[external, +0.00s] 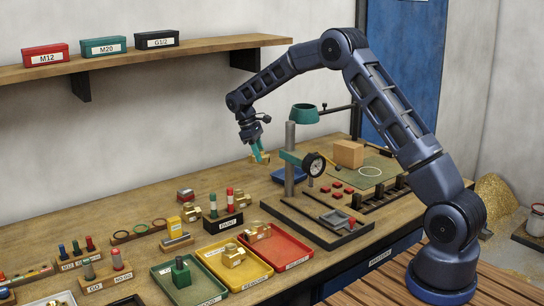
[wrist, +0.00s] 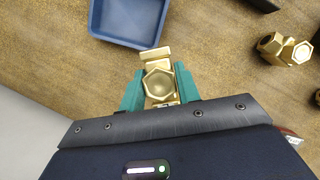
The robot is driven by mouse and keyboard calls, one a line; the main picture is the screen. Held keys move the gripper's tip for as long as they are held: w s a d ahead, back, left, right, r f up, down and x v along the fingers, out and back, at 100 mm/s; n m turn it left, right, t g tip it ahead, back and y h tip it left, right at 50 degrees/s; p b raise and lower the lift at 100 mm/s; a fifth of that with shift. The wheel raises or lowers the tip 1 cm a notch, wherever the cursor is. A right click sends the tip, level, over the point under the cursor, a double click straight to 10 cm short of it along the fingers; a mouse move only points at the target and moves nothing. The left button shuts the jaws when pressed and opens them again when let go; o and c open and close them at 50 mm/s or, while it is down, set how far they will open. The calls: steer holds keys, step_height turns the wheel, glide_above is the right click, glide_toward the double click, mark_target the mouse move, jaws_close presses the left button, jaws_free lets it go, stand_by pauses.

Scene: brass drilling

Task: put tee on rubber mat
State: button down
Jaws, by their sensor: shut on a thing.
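My gripper (external: 259,154) has teal fingers and is shut on a brass fitting, the tee (external: 264,158). It holds the tee above the back of the bench, left of the drill stand. In the wrist view, the tee (wrist: 158,82) sits between the two fingers (wrist: 160,90), with a hexagonal end facing the camera. The fingers hide its sides. A flat green mat (external: 384,177) with a white ring drawn on it lies at the back right of the bench, apart from my gripper. It looks like the rubber mat.
A blue tray (external: 283,176) lies near my gripper; it also shows in the wrist view (wrist: 130,22). The drill stand (external: 290,160) rises between gripper and mat. Yellow (external: 213,250), red (external: 296,250) and green trays lie in front.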

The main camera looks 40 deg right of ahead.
steer(key=s+d+r+n, duration=0.1)
steer(key=s+d+r, duration=0.45)
steer(key=d, duration=1.05)
steer(key=s+d+r, duration=0.3)
steer(key=s+d, duration=0.6)
steer(key=d, duration=0.7)
steer(key=s+d+r+n, duration=0.1)
steer(key=s+d+r, duration=0.5)
steer(key=d, duration=1)
steer(key=shift+h, duration=0.3)
steer(key=f, duration=0.7)
steer(key=s+f, duration=0.1)
steer(key=f, duration=1.3)
steer(key=shift+s+a+f, duration=0.1)
steer(key=shift+s+a, duration=0.05)
steer(key=shift+s, duration=0.15)
steer(key=c, duration=1)
jaws_free()
steer(key=shift+f, duration=0.1)
